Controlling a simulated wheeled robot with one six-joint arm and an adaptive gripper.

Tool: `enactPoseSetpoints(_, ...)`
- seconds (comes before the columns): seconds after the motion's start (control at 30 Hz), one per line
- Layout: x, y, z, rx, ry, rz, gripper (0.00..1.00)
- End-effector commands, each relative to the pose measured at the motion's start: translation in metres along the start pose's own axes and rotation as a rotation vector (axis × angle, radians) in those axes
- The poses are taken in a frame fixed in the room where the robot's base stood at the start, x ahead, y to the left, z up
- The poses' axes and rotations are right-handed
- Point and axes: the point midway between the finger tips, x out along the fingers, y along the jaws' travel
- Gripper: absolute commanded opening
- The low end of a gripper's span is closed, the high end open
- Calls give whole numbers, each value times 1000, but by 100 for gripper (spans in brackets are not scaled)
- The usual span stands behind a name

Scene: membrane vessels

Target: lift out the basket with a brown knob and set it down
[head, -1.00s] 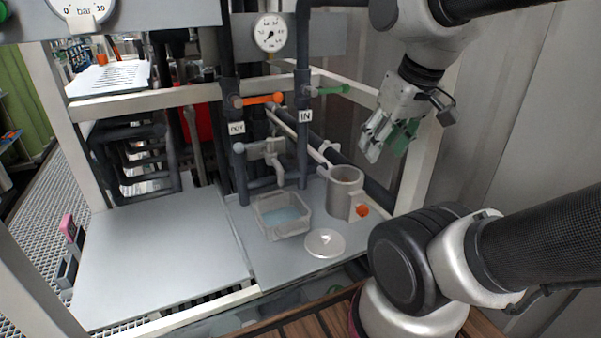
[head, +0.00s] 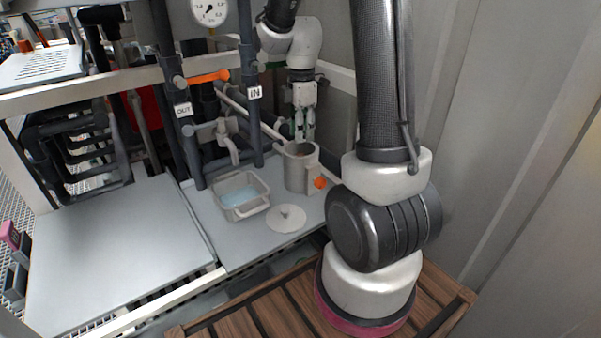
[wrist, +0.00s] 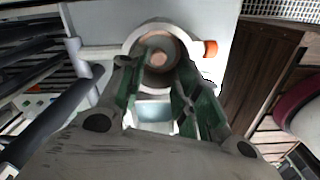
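A grey cylindrical vessel (head: 300,172) stands upright on the bench with its top open. In the wrist view, a brown round knob (wrist: 158,57) shows inside the vessel's pale rim (wrist: 133,40). The basket below the knob is hidden in the dark interior. My gripper (head: 304,132) points down just above the vessel's mouth in the head view. In the wrist view its two green-padded fingers (wrist: 158,68) are spread apart with nothing between them. I cannot tell the exact height of the fingertips over the rim.
A round pale lid (head: 287,219) lies flat in front of the vessel. An open tray with bluish liquid (head: 262,186) stands left of it. An orange knob (head: 320,182) sticks out of the vessel's side. Pipes rise behind. The left bench panel (head: 110,250) is clear.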

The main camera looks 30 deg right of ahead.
Motion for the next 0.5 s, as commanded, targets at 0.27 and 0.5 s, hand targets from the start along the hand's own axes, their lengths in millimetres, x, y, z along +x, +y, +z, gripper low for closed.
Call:
enactPoseSetpoints(0.27,18,0,0,-123,0,1,33)
enactPoseSetpoints(0.5,52,0,-2,-121,0,0,33)
